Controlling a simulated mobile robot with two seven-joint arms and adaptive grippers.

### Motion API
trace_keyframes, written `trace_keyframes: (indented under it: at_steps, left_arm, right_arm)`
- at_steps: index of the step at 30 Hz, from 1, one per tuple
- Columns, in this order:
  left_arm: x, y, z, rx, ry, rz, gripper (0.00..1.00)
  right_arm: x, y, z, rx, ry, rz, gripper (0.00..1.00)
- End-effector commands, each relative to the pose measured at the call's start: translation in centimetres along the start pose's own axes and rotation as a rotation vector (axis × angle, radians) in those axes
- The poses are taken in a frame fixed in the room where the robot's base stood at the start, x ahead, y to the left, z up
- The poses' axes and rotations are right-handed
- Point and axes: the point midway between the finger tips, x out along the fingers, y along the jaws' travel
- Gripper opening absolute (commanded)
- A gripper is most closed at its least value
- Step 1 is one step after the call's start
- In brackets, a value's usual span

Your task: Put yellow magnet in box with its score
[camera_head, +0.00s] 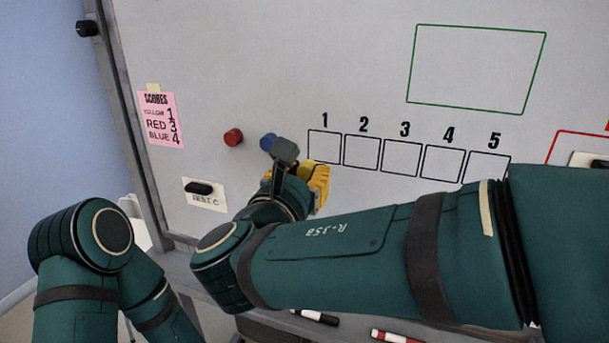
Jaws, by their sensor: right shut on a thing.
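My right gripper (300,178) is near the whiteboard, below box 1 (325,131), and is shut on the yellow magnet. The magnet is mostly hidden, and I cannot clearly tell it from the gripper's yellow parts. Box 1 is the leftmost of the numbered black outlines and looks empty. The pink score note (160,119) at the left reads yellow 1, red 3, blue 4. My left gripper is not in view; only my left arm shows at the lower left.
A red magnet (233,137) and a blue magnet (267,142) are on the whiteboard (250,50) left of the boxes. A label with a black magnet (199,188) is below them. Box 2 (361,151) and more boxes run right. Markers (318,317) lie below.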

Motion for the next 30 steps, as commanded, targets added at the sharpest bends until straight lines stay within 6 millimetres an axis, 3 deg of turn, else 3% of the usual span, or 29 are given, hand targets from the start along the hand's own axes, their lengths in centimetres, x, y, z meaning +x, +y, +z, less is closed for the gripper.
trace_keyframes:
  at_steps: [30]
  left_arm:
    - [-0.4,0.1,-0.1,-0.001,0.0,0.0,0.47]
  right_arm:
    - [6.8,0.0,0.0,0.001,0.0,-0.001,0.01]
